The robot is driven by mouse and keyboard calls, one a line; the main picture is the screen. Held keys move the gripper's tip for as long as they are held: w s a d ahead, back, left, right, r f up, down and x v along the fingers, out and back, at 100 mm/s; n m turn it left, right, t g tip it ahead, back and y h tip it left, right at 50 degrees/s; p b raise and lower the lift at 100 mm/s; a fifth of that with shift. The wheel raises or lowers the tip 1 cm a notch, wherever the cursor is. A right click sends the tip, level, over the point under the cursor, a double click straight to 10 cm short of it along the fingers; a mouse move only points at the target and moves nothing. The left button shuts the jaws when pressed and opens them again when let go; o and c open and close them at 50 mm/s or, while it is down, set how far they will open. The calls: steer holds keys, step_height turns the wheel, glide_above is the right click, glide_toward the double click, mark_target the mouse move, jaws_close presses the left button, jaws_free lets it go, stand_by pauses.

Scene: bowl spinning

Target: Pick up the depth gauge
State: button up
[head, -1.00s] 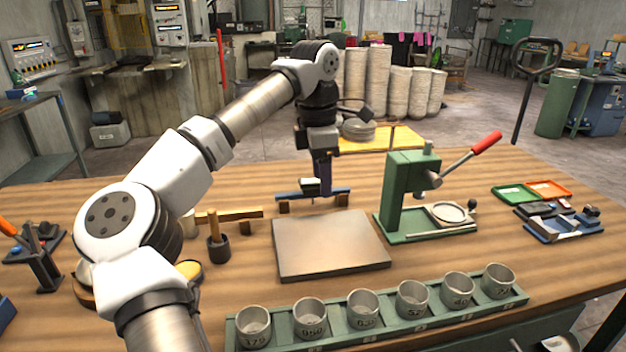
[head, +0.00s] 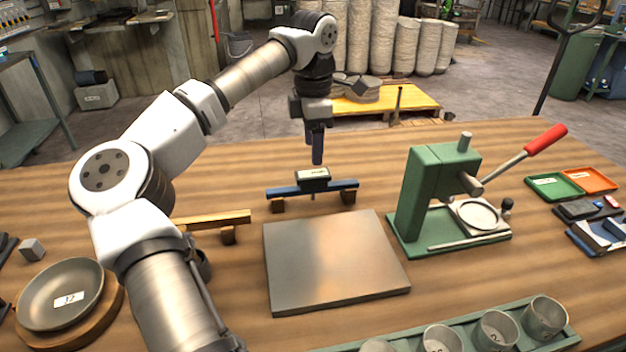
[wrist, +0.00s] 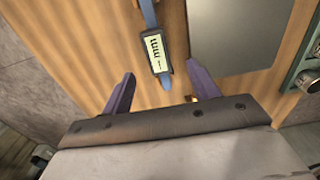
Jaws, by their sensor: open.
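The depth gauge (head: 312,182) has a long blue beam and a dark display block with a white label. Its beam rests across two small wooden blocks on the workbench, behind the metal plate, with a thin rod below. In the wrist view its display (wrist: 158,52) lies ahead of the fingers, between their lines. My gripper (head: 317,160) is just behind and above the gauge in the head view, with no contact visible. The wrist view shows my gripper (wrist: 160,85) open and empty, one finger on each side; the gauge's blue tip reaches towards the gap.
A flat metal plate (head: 335,262) lies in front of the gauge. A green press (head: 430,195) with a red-tipped lever stands to the right. A wooden beam (head: 215,219) is at left. Numbered cups (head: 495,331) stand in a green rack in front. A bowl (head: 60,293) sits at front left.

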mark_target(313, 173)
steer(key=f+p, duration=0.2)
steer(key=f, duration=0.7)
steer(key=shift+w, duration=0.2)
steer(key=shift+c, duration=0.3)
steer(key=c, duration=1.1)
